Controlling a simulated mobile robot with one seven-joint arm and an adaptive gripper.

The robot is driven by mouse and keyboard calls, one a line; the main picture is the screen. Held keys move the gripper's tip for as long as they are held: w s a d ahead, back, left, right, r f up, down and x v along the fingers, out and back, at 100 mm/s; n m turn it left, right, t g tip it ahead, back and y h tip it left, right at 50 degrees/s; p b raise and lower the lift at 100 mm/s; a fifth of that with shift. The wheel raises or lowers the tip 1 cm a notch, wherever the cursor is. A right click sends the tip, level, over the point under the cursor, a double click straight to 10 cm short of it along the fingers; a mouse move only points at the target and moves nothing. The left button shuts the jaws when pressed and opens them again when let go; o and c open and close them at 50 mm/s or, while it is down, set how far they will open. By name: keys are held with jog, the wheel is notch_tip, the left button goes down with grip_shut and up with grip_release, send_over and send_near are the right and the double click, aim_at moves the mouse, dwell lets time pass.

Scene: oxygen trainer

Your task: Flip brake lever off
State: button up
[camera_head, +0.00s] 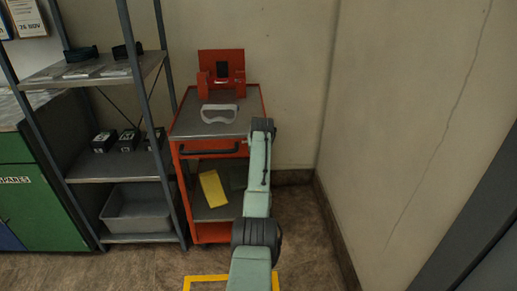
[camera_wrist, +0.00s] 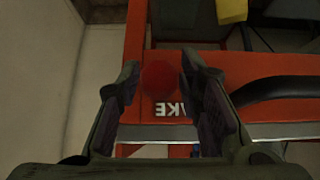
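In the wrist view the brake lever shows as a dark red round knob (camera_wrist: 161,78) on the red cart panel, beside upside-down white lettering (camera_wrist: 173,109) that reads "KE", the rest covered. My gripper (camera_wrist: 160,62) is open, with one dark finger on each side of the knob and a gap to both. I cannot tell how far the knob stands from the fingertips in depth. The lever's shaft and tilt do not show. In the head view the red cart (camera_head: 186,132) stands by the wall; my arm hides the gripper and the lever.
A black cart handle (camera_wrist: 275,90) lies right of my gripper in the wrist view. White goggles (camera_head: 219,113) and a red stand (camera_head: 221,75) are on the cart top. A metal shelf (camera_head: 125,171) stands left of it; the wall (camera_head: 395,110) is at right.

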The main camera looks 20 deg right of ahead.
jog(key=v, duration=1.2)
jog(key=shift+f, duration=0.1)
